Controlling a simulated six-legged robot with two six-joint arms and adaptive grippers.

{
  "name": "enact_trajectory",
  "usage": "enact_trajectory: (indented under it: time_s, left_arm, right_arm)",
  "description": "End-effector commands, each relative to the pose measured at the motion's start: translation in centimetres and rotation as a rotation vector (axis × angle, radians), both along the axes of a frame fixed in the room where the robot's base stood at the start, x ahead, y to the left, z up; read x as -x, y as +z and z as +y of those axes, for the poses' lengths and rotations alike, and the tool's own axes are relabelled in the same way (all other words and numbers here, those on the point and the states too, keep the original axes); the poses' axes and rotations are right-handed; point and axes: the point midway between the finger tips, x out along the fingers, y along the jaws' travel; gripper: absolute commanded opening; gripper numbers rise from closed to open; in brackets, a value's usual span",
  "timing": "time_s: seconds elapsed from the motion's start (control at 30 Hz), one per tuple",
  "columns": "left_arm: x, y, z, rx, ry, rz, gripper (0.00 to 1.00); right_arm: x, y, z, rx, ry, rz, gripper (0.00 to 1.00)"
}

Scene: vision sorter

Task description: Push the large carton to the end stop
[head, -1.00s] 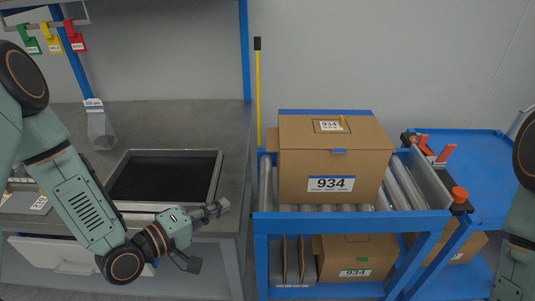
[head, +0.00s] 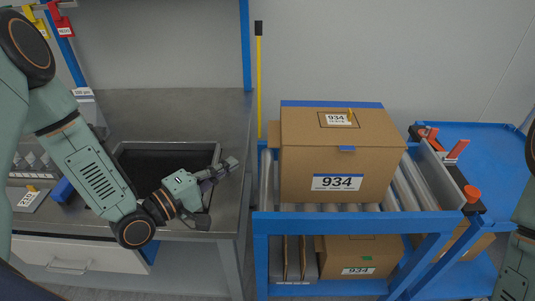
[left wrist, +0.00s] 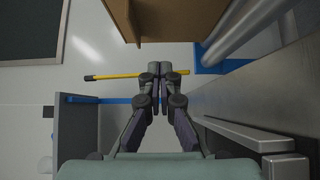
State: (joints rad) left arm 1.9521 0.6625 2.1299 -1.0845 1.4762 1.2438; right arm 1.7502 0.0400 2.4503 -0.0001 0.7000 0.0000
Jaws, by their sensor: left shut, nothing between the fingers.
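The large carton (head: 340,165), brown and labelled 934, stands upright on the roller conveyor (head: 410,190). Part of the carton also shows at the top of the left wrist view (left wrist: 165,20). My left gripper (head: 232,163) is shut and empty, to the left of the carton with a clear gap, above the right edge of the grey bench. It also shows in the left wrist view (left wrist: 153,72). An orange-knobbed end fitting (head: 470,197) stands at the right side of the conveyor; I cannot tell whether it is the end stop. My right gripper is out of view.
A dark-lined tray (head: 165,160) lies on the grey bench (head: 180,110) under my left arm. A yellow pole (head: 259,90) stands behind the conveyor's left end. The blue frame rail (head: 350,224) runs along the conveyor front. Another carton (head: 360,256) sits on the lower shelf.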

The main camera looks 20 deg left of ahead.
Motion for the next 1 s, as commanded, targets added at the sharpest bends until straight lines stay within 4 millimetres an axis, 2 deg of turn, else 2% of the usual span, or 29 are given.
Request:
enact_trajectory:
  time_s: [0.5, 0.8, 1.0]
  left_arm:
    - [-6.4, -0.1, -3.6, -0.003, -0.006, -0.004, 0.00]
    - [-7.2, 0.0, -6.3, -0.003, -0.004, -0.001, 0.00]
    - [-7.4, 0.0, -7.1, 0.000, -0.003, -0.001, 0.00]
  right_arm:
    - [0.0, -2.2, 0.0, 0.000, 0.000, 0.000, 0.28]
    - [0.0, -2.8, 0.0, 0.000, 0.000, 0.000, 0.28]
    - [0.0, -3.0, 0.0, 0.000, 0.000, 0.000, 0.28]
